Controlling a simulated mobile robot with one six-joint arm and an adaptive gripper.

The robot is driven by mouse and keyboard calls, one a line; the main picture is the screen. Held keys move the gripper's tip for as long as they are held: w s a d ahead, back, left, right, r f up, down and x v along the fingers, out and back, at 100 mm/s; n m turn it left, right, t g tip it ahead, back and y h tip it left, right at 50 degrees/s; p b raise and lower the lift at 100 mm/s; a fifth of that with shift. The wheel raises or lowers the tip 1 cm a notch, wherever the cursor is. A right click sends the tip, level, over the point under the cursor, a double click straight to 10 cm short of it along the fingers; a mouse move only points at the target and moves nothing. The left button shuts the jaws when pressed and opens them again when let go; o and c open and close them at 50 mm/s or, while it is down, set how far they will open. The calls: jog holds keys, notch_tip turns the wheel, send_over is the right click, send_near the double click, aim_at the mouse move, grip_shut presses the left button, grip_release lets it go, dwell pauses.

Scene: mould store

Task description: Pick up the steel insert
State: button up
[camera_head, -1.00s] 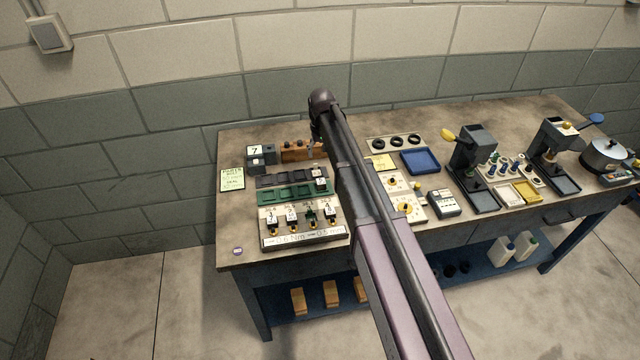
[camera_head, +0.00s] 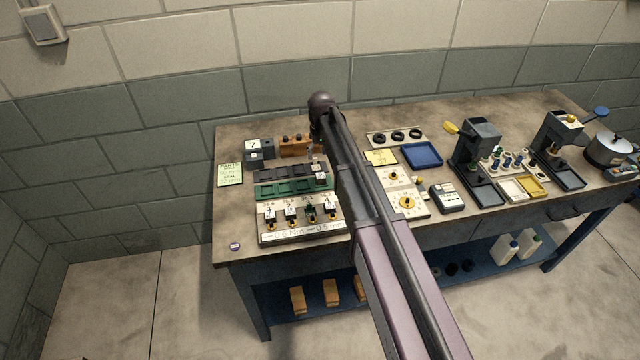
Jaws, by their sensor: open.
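No part can be told for certain as the steel insert. A small pale block (camera_head: 321,177) sits at the right end of the green tray (camera_head: 290,189), but its material is too small to tell. My gripper (camera_head: 313,151) hangs over the left half of the bench, just right of the wooden block (camera_head: 294,146) and behind the green tray. It is small in view and partly hidden by my arm. It is open, and I see nothing held in it. My arm also hides part of the bench to the right of the trays.
Left of the gripper stands a dark block marked 7 (camera_head: 253,146). A rack of numbered tools (camera_head: 300,233) lies in front. Right of my arm are a blue tray (camera_head: 421,155), dial plate (camera_head: 408,203) and two presses (camera_head: 477,150). The bench's front-left corner is mostly bare.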

aim_at(321, 175)
jog(key=shift+f+b, duration=2.15)
jog(key=shift+f, duration=0.25)
jog(key=shift+s+f+b, duration=0.15)
jog(key=shift+f+b, duration=2.45)
grip_shut()
